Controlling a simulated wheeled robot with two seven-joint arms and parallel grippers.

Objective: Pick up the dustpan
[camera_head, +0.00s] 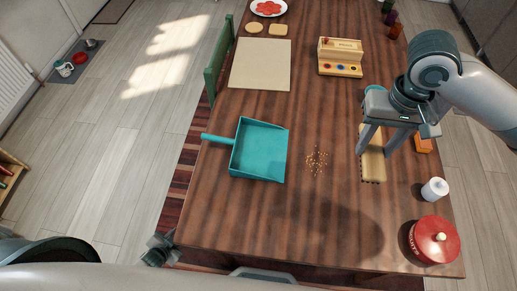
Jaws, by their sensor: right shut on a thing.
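The teal dustpan (259,152) lies flat on the wooden table, left of the middle, with its handle (216,139) pointing left past the table's left edge. No gripper touches it. My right gripper (376,150) reaches in from the right and is shut on a yellowish brush (373,170), with one finger on each side of it. The brush is at or just above the table. My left gripper (160,249) is low beside the table's near left corner, below and left of the dustpan; its jaws are too small and dark to read.
Crumbs (317,160) lie between dustpan and brush. A red pot (434,240), white shaker (434,189) and orange block (422,143) stand at the right edge. A beige mat (260,65) and wooden toy box (340,57) are farther back. A green chair (217,62) adjoins the left edge.

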